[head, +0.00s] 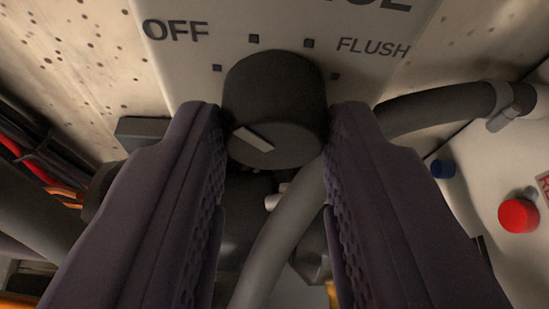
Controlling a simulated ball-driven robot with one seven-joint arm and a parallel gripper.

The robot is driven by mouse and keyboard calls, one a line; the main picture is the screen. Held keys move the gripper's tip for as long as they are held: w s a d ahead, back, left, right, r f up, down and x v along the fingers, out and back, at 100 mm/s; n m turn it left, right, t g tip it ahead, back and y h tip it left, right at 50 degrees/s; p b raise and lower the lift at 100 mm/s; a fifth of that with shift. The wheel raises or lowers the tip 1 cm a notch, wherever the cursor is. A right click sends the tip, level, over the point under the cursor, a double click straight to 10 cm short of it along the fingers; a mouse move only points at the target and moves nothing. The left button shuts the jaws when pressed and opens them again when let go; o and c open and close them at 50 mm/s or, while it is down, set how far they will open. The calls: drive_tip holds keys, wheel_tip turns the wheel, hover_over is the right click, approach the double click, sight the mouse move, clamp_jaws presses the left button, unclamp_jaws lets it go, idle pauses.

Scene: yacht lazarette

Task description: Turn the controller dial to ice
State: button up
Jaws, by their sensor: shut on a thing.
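The controller dial (285,85) is a black round knob on a pale panel (190,45). A light pointer mark (253,138) on its face runs from near the middle toward the upper left, on the side of the OFF label (176,31). The FLUSH label (373,47) is at the upper right. Large letters at the top edge are cut off; they look like the end of "ICE". Small square ticks ring the dial. My gripper (277,116) is shut on the dial, one dark ridged finger on its left side and one on its right.
A grey hose (285,225) runs below the dial between my fingers. Another hose (435,108) with a clamp passes at the right. A white housing with a red cap (518,216) and a blue cap (443,168) stands at right. Cables (35,160) run at left.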

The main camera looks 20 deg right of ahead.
drive_tip(key=m+b, duration=0.1)
drive_tip(key=m+y+b, duration=0.1)
drive_tip(key=b, duration=0.1)
drive_tip(key=shift+d+f, duration=0.15)
drive_tip(key=shift+f, duration=0.05)
drive_tip(key=m+t+y+b, duration=0.1)
drive_tip(key=m+y+b, duration=0.1)
drive_tip(key=b, duration=0.1)
drive_tip(key=shift+d, duration=0.1)
drive_tip(key=m+t+y+b, duration=0.1)
drive_tip(key=m+b, duration=0.2)
drive_tip(key=shift+s+y, duration=0.1)
drive_tip(key=shift+y, duration=0.3)
drive_tip(key=shift+m+t+y+b, duration=0.35)
drive_tip(key=shift+m+b, duration=0.35)
drive_tip(key=shift+m, duration=0.3)
drive_tip(key=shift+d, duration=0.1)
drive_tip(key=o, duration=1)
drive_tip(key=shift+o, duration=0.2)
drive_tip(key=shift+r, duration=0.1)
